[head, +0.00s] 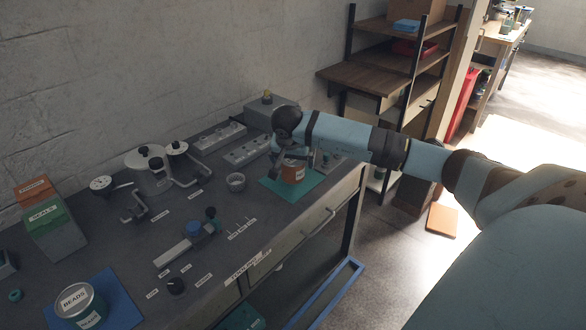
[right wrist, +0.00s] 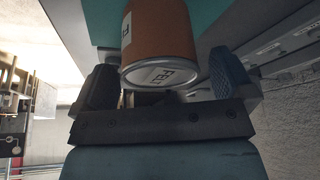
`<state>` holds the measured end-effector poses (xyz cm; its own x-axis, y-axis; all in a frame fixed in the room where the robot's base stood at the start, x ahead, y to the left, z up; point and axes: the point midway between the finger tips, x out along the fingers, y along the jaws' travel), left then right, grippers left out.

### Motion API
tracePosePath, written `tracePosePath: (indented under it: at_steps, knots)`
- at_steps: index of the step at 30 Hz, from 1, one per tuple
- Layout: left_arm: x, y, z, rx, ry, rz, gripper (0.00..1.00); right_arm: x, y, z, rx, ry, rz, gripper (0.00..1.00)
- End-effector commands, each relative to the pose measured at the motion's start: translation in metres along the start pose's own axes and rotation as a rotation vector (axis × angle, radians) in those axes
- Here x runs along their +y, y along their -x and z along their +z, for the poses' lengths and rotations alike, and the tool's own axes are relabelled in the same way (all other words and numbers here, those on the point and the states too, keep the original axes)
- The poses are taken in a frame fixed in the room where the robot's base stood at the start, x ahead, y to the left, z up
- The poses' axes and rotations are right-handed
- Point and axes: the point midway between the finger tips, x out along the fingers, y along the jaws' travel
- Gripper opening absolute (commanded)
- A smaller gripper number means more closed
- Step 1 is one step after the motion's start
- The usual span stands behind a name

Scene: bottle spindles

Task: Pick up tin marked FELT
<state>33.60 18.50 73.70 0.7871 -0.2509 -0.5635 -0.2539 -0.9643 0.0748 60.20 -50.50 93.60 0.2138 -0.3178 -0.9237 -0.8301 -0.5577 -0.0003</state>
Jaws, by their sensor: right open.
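The FELT tin (head: 293,172) is orange with a white label. It stands on a teal mat (head: 310,185) near the bench's right end. In the right wrist view the tin (right wrist: 163,35) shows its pale lid marked FELT. My right gripper (head: 287,158) is open at the tin, and the arm partly hides it in the head view. In the right wrist view, the two fingers of my right gripper (right wrist: 165,78) are spread on either side of the tin's lid end, with gaps visible. My left gripper is not in view.
A BEADS tin (head: 78,303) stands on a blue mat (head: 121,302) at the front left. Metal fixtures (head: 150,172) and slotted blocks (head: 245,150) line the back. A shelf unit (head: 385,75) stands beyond the bench.

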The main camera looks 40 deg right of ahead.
Motion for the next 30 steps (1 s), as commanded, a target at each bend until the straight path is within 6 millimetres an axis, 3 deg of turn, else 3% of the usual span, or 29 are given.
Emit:
tracePosePath:
  at_steps: [4, 11, 19, 30]
  knots:
    - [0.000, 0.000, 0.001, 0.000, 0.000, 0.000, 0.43, 0.000, -0.021, 0.001, -0.002, -0.001, 0.001, 1.00]
    - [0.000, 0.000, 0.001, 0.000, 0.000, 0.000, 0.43, 0.000, -0.024, 0.001, 0.001, 0.000, 0.000, 1.00]
    - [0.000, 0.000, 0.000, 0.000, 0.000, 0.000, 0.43, 0.000, -0.024, 0.001, 0.000, 0.000, 0.000, 0.40]
    - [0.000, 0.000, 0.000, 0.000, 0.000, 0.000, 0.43, 0.000, -0.018, -0.002, 0.001, -0.001, -0.001, 0.38]
